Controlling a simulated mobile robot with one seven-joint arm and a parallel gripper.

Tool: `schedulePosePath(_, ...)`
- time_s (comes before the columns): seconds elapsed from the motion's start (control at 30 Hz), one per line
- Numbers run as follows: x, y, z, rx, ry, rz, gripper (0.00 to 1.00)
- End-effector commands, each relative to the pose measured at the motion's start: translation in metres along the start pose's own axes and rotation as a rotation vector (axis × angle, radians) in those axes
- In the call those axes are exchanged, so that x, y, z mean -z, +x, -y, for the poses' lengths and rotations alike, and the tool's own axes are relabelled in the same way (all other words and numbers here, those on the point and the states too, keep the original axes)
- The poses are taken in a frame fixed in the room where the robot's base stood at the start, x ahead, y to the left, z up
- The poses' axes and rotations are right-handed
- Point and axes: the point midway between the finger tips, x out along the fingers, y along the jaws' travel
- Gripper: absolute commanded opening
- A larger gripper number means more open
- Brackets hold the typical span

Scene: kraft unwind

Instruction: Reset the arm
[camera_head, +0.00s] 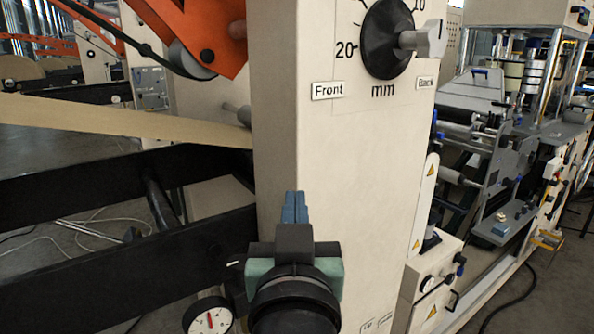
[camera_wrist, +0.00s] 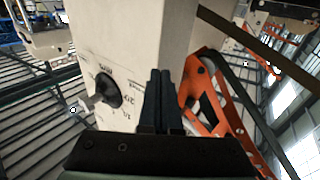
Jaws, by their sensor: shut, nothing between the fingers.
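My gripper (camera_head: 294,207) shows at the lower middle of the head view, its blue-grey fingers pointing up and closed together with nothing between them. It is in front of the cream machine column (camera_head: 290,110). In the wrist view my gripper (camera_wrist: 160,82) is at the centre with its dark fingers side by side, and the column (camera_wrist: 135,35) is beyond them. A black dial knob (camera_head: 385,40) with a grey handle, on a millimetre scale, is on the column above and to the right of my gripper. The knob (camera_wrist: 107,91) also shows left of the fingers in the wrist view.
An orange bracket (camera_head: 205,30) and a tan paper web (camera_head: 120,118) are left of the column. Dark frame beams (camera_head: 100,185) run at the left. A round gauge (camera_head: 208,318) is low, beside my arm. A machine with rollers (camera_head: 490,150) stands at the right, with open floor before it.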

Motion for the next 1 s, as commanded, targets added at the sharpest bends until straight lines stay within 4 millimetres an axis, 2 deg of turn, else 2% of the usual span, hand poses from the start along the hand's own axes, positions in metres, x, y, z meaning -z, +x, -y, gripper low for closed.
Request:
schedulePosePath(0.03,0.04,-0.007,-0.002,-0.003,0.004,-0.12,0.0)
schedulePosePath(0.1,0.092,-0.025,-0.003,-0.004,0.005,-0.286,0.0)
schedulePosePath(0.17,0.134,-0.045,-0.003,-0.005,0.006,-0.427,0.0)
schedulePosePath(0.2,0.16,-0.061,-0.004,-0.005,0.006,-0.52,0.0)
schedulePosePath(0.27,0.197,-0.089,-0.004,-0.006,0.007,-0.662,0.0)
schedulePosePath(0.3,0.22,-0.11,-0.004,-0.006,0.007,-0.755,0.0)
schedulePosePath(0.33,0.24,-0.111,-0.004,-0.006,0.007,-0.77,0.0)
schedulePosePath(0.4,0.268,-0.104,-0.005,-0.005,0.007,-0.749,0.0)
schedulePosePath(0.6,0.324,-0.099,-0.005,-0.004,0.008,-0.745,0.0)
schedulePosePath(0.7,0.342,-0.097,-0.005,-0.004,0.008,-0.743,0.0)
schedulePosePath(0.83,0.354,-0.096,-0.005,-0.003,0.008,-0.742,0.0)
schedulePosePath(1.0,0.354,-0.096,-0.005,-0.003,0.008,-0.741,0.0)
